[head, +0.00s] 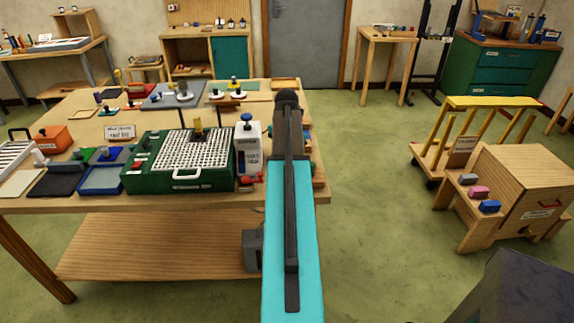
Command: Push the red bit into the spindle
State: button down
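A green grinder (150,176) with a white grid top (190,152) stands on the near part of the wooden table. A dark and yellow post (197,128) rises at the back of the grid; it may be the spindle, but it is too small to be sure. A small red piece (257,177) lies on the table at the foot of the white bottle, right of the grinder. I cannot tell whether it is the red bit. My arm stretches forward over the table's right side. My gripper's fingers do not show.
A white bottle with a blue knob (248,146) is between grinder and arm. Trays (102,179) and an orange box (54,138) crowd the left. A wooden cabinet (520,187) stands right; the green floor between is clear.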

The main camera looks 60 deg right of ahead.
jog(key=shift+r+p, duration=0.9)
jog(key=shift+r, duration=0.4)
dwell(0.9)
